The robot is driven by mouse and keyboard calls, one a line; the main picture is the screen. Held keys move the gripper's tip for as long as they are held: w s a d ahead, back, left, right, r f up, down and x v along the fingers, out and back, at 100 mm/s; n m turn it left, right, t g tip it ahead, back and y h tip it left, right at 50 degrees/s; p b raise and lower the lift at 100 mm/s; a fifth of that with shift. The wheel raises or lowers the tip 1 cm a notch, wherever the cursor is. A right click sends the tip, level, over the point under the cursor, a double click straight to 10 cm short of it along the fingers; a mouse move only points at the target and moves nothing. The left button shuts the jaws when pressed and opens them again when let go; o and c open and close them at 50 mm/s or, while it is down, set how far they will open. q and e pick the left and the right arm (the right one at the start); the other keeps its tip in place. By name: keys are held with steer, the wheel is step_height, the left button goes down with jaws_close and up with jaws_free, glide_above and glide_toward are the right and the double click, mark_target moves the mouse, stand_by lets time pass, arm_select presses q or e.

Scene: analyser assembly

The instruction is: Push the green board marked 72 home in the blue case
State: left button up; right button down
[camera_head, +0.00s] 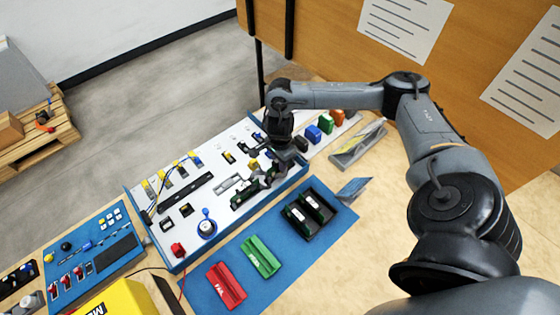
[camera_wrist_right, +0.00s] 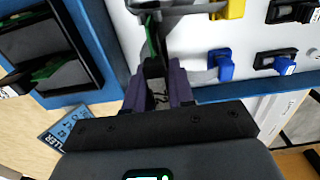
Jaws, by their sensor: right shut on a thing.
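The blue case (camera_head: 222,238) has a white top panel and lies across the middle of the head view. My right gripper (camera_head: 270,158) is over the right part of this panel. In the wrist view its fingers (camera_wrist_right: 158,95) are shut on the dark edge of a thin green board (camera_wrist_right: 151,44). The board's far end is beside a grey bracket (camera_wrist_right: 182,9) on the panel; how deep it sits is hidden. I cannot read its mark. My left gripper is not in view.
A black two-slot holder (camera_head: 330,232) with boards stands on a blue mat (camera_head: 290,262) in front of the case. Red (camera_head: 226,284) and green (camera_head: 260,256) trays lie on the mat. Several coloured blocks, including a blue one (camera_head: 313,133), stand behind on the right.

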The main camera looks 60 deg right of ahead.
arm_select(q)
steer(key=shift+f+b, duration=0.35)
steer(key=shift+b, duration=0.05)
arm_select(e)
steer(key=shift+f, duration=0.45)
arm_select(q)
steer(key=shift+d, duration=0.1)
arm_select(e)
steer(key=shift+r, duration=0.1)
steer(key=c, duration=0.9)
jaws_free()
steer(key=shift+o, duration=0.6)
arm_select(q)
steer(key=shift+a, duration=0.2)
arm_select(e)
steer(key=shift+o, duration=1.1)
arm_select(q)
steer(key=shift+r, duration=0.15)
arm_select(e)
steer(key=shift+r, duration=0.15)
